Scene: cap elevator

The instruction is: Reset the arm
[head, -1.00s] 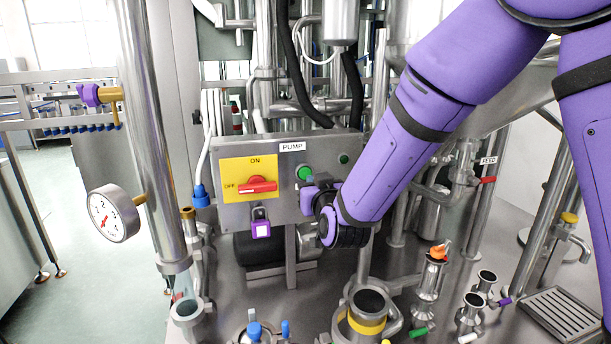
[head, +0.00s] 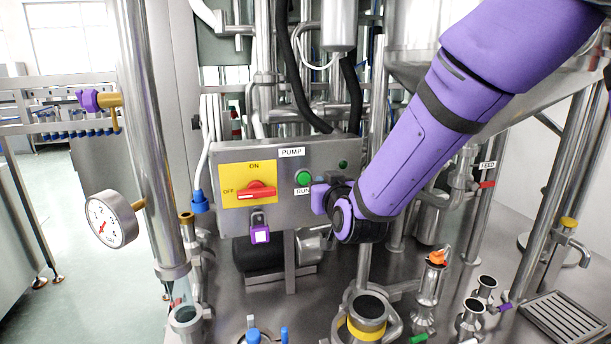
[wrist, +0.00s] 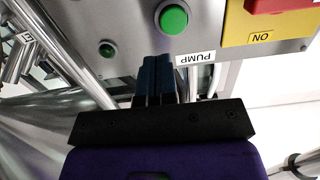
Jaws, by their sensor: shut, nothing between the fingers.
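My purple arm reaches in from the upper right in the head view and ends in front of the right part of the grey pump panel (head: 230,155). My gripper (wrist: 153,62) shows in the wrist view with its two dark blue fingers together and nothing between them. In that view the panel appears upside down, with the green button (wrist: 173,19) just beyond the fingertips, apart as far as I can tell. In the head view the gripper is mostly hidden by my wrist. The green button (head: 303,178) is uncovered just left of my wrist.
The panel carries a red switch (head: 256,191) on a yellow plate, with a purple padlock (head: 260,229) below. A pressure gauge (head: 110,219) and a tall steel pipe (head: 150,130) stand left. An open pipe port with a yellow band (head: 366,327) stands below my wrist.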

